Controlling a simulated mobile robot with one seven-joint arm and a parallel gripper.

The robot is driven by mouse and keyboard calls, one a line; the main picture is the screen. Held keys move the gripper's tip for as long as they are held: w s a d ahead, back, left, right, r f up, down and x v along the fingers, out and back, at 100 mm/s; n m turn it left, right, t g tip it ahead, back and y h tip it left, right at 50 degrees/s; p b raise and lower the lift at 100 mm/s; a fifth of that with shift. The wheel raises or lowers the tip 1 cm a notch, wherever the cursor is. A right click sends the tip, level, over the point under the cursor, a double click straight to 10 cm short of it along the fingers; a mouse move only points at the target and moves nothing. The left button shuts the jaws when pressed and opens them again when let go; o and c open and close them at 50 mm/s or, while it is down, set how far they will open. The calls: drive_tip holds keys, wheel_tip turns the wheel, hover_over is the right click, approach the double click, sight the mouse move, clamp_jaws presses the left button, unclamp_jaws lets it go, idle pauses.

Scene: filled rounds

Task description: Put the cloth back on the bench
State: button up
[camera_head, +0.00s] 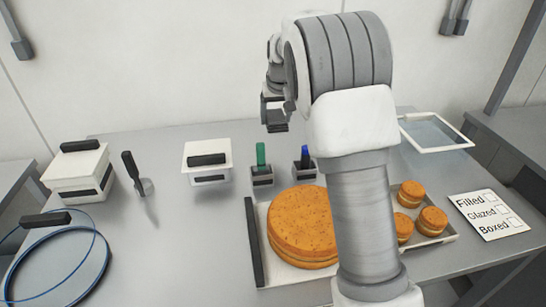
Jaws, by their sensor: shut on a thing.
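The grey bench (185,250) fills the middle of the view. My gripper (275,127) is raised above the back of the bench, near the wall and above the green- and blue-topped tools. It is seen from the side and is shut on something. A dark piece shows at its tips, too small to name. I cannot make out a cloth on the bench or at the gripper. My arm hides part of the bench's right half.
A large filled round (302,225) sits on a tray (254,245); several small ones stand on another tray (432,240). White boxes (80,170) (207,155), a spatula (131,168), a blue hoop (55,265), a shallow bin (435,132) and a checklist (487,215) surround them.

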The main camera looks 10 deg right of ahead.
sight(275, 152)
drive_tip(key=shift+w+f, duration=0.25)
drive_tip(key=shift+f, duration=0.4)
wheel_tip(275, 152, down, 9)
drive_tip(key=shift+f+b, duration=0.2)
drive_tip(key=shift+b, duration=0.75)
drive_tip(key=shift+f, duration=0.1)
drive_tip(key=o, duration=1.2)
drive_tip(key=shift+o, duration=0.2)
